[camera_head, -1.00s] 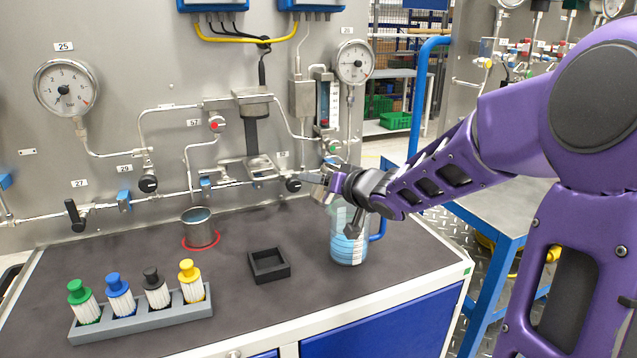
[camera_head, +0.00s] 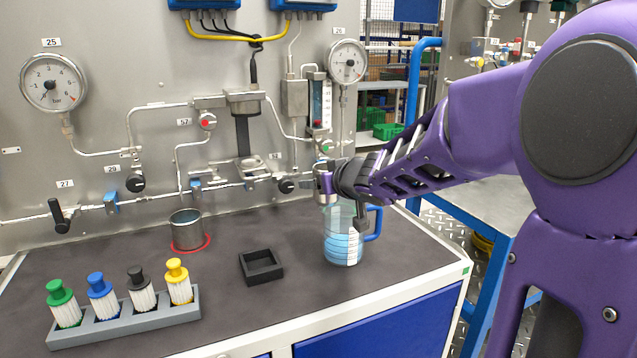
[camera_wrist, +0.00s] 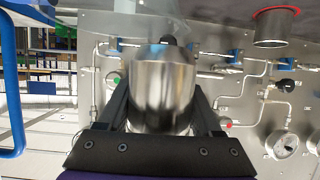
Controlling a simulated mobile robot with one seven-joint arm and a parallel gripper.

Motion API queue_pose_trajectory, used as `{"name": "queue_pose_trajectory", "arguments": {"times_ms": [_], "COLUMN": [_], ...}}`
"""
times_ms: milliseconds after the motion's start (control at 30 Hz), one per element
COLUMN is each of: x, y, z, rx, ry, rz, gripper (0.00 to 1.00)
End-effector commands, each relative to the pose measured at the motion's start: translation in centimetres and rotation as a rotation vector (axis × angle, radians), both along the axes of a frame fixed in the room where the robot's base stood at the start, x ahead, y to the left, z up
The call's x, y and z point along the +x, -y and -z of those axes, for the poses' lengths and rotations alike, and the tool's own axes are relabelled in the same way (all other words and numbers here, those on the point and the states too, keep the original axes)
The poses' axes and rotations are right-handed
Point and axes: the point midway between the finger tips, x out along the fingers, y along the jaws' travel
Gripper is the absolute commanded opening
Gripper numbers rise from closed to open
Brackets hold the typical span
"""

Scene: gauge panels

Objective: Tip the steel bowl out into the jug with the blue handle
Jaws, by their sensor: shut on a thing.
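My gripper (camera_head: 328,186) is shut on the steel bowl (camera_head: 324,188) and holds it above the jug, at the jug's top. In the wrist view the bowl (camera_wrist: 165,90) is a blurred, shiny cylinder between the fingers. Its exact tilt and its contents cannot be made out. The clear jug (camera_head: 342,245) stands upright on the dark bench top near its right end, with blue liquid in its lower part. Its blue handle (camera_head: 374,224) points right. My wrist and gripper hide part of the jug's mouth.
A steel cup (camera_head: 187,230) stands on a red ring at the back. A black square tray (camera_head: 261,266) lies left of the jug. A grey rack (camera_head: 130,320) holds several coloured-cap bottles at the front left. The gauge panel (camera_head: 90,110) with pipes rises behind.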

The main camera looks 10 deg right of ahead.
Motion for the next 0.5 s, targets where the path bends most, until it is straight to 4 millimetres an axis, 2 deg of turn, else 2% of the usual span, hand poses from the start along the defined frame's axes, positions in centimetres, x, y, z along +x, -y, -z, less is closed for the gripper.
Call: {"name": "queue_pose_trajectory", "arguments": {"times_ms": [167,500], "x": [0.0,0.0], "y": [0.0,-0.1], "z": [-0.4,-3.3], "rx": [0.002,0.003], "ry": [0.001,-0.001], "rz": [-0.001,-0.001], "gripper": [0.0,0.0]}}
